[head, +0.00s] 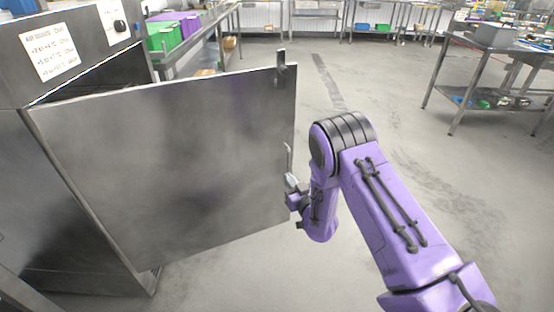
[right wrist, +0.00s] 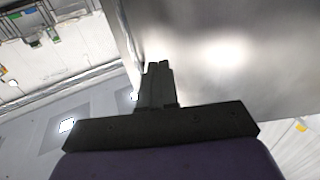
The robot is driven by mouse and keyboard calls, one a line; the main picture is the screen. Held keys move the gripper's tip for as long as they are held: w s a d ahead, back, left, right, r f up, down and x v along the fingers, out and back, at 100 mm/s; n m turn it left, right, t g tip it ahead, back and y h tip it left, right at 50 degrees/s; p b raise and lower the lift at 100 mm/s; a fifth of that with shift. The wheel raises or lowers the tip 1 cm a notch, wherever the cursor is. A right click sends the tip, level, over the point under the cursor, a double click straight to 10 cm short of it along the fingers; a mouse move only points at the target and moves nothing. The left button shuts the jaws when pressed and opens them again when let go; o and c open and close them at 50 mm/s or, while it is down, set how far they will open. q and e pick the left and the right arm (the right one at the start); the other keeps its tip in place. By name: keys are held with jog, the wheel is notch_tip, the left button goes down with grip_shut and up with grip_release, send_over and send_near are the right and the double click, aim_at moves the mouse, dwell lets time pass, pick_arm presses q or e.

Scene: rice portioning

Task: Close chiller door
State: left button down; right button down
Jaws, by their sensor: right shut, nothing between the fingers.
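The chiller (head: 62,75) is a steel cabinet at the left of the head view, with a white label and a knob on its top panel. Its door (head: 170,160) is swung open toward the right, and a dark gap shows above it. My right gripper (head: 291,186) is at the door's free edge, partly hidden behind it. In the right wrist view the right gripper's fingers (right wrist: 158,85) are together and empty, in front of the steel door (right wrist: 230,60). I cannot tell if they touch it. My left gripper is not in view.
A steel table (head: 485,50) with trays and a lower shelf stands at the upper right. A shelf with green and purple bins (head: 172,32) stands behind the chiller. The grey floor (head: 380,90) right of the door is open.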

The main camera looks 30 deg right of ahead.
aim_at(274, 157)
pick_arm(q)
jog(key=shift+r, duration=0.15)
pick_arm(e)
jog(key=w, duration=0.3)
jog(key=w+d, duration=0.1)
jog(key=w, duration=0.6)
jog(key=shift+w+d, duration=0.2)
jog(key=shift+d, duration=0.05)
jog(key=shift+f, duration=0.1)
